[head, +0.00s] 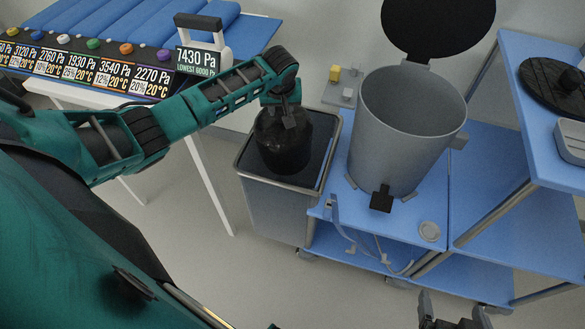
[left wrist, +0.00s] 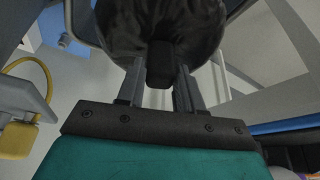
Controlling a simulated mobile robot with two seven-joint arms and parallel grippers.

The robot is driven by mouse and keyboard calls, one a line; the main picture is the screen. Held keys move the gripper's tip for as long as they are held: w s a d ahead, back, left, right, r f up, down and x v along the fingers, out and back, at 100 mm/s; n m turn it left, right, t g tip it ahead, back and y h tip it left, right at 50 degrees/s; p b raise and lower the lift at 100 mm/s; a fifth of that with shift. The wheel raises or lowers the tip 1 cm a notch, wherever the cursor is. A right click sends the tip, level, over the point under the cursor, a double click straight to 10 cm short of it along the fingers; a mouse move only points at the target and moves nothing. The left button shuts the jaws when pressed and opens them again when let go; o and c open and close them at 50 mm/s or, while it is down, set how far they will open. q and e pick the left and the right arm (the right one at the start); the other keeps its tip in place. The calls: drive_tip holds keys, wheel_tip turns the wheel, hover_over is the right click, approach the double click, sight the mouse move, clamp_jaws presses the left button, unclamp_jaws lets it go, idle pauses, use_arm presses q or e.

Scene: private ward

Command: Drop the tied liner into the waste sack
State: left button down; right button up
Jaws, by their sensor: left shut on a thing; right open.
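The tied liner (head: 284,148) is a black, rounded bag with its neck upward. My left gripper (head: 287,108) is shut on its neck and holds it from above. In the left wrist view the liner (left wrist: 160,22) bulges beyond the fingers, with a dark knot (left wrist: 160,65) between them. The waste sack (head: 321,147) is the dark lining in a grey, square-rimmed holder (head: 268,182). The liner appears within the outline of its opening; how deep it hangs is unclear. My right gripper (head: 455,318) is open and empty at the bottom edge of the head view.
A grey round bin (head: 405,135) with its black lid (head: 437,22) raised stands on a blue trolley (head: 435,205) right of the sack. A table with a blue padded roll (head: 150,22) and a row of labelled displays is at upper left. Open floor lies in front.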

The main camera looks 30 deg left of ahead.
use_arm(q)
drive_tip(key=c, duration=0.9)
unclamp_jaws()
drive_tip(key=shift+o, duration=1.3)
drive_tip(key=shift+r, duration=0.1)
drive_tip(key=p+v, duration=0.3)
drive_tip(key=v, duration=0.9)
drive_tip(key=shift+s+r, duration=0.2)
drive_tip(key=shift+r, duration=0.15)
